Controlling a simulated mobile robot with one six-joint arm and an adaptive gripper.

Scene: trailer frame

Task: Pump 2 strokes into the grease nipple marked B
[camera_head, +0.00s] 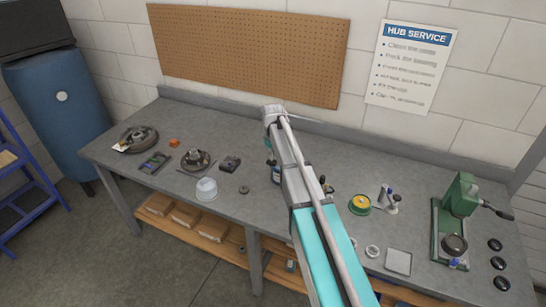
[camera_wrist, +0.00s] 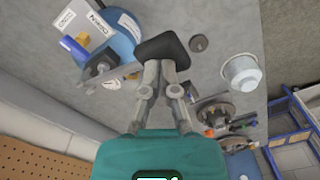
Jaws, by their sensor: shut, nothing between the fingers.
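My gripper (camera_wrist: 162,50) points down over the bench in the wrist view, with its dark fingertips together and nothing held. In the head view the fingers are hidden behind my arm. A blue rounded item with white labels (camera_wrist: 121,42) lies left of the fingertips in the wrist view; part of a blue item (camera_head: 275,172) shows beside my arm in the head view. I cannot tell whether it is the grease pump. A hub on a disc (camera_head: 197,160) stands on the bench, and in the wrist view (camera_wrist: 216,112) it is below right of the fingertips. I cannot make out any nipple or a B mark.
The grey bench (camera_head: 330,235) also bears a white tub (camera_head: 206,190), a dark ring (camera_head: 244,190), a black block (camera_head: 230,163), a brake drum (camera_head: 137,138), a yellow-green spool (camera_head: 360,204) and a green press (camera_head: 460,215). A pegboard (camera_head: 250,50) hangs behind.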

